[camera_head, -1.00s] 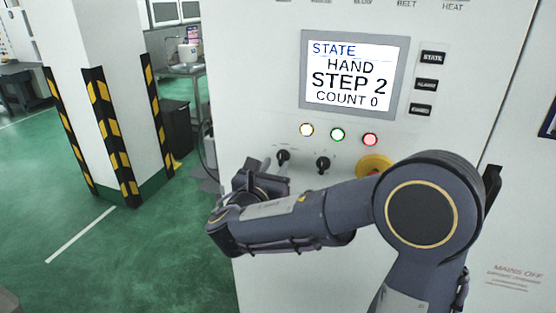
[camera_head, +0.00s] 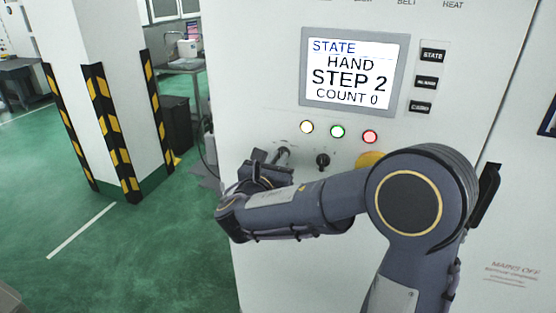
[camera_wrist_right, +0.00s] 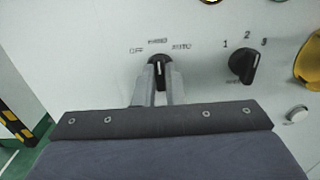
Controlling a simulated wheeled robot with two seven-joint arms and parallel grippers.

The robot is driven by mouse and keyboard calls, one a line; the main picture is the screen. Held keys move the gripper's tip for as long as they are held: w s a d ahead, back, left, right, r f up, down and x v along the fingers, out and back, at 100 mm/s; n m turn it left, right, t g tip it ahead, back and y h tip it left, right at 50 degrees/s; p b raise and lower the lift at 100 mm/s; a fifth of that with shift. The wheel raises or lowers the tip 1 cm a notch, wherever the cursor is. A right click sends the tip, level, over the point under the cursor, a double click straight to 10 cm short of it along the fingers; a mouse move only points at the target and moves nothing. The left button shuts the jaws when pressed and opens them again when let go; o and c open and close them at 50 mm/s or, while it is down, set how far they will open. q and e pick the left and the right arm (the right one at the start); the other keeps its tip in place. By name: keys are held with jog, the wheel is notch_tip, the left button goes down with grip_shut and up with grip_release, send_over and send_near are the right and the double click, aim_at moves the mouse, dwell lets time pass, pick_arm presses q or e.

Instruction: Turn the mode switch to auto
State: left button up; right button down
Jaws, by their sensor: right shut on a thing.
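The mode switch (camera_wrist_right: 159,66) is a black rotary knob with the labels OFF, HAND and AUTO above it in the right wrist view. Its pointer stands about upright, towards the middle label. My right gripper (camera_wrist_right: 160,85) is shut on the knob, with one finger on each side of it. In the head view my right gripper (camera_head: 281,158) is at the left knob on the panel, and its fingers hide most of that knob. The display (camera_head: 353,70) reads STATE HAND, STEP 2, COUNT 0. My left gripper is not in view.
A second knob (camera_wrist_right: 244,64) marked 1, 2, 3 sits to the right. A yellow-ringed button (camera_head: 370,160) is partly hidden by my arm. Three lamps (camera_head: 337,131) are above, and a striped pillar (camera_head: 105,130) stands at left.

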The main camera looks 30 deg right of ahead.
jog(key=shift+s+f+m+b, duration=0.1)
jog(key=shift+m+b, duration=2.15)
jog(key=shift+b, duration=0.95)
jog(key=shift+s+f+m+b, duration=0.1)
jog(key=shift+m+b, duration=2.15)
jog(key=shift+b, duration=0.9)
jog(key=shift+r, duration=0.1)
jog(key=c, duration=1.5)
grip_release()
jog(key=b+v, duration=0.1)
jog(key=v, duration=0.6)
jog(key=shift+s+a, duration=0.2)
jog(key=shift+s, duration=0.05)
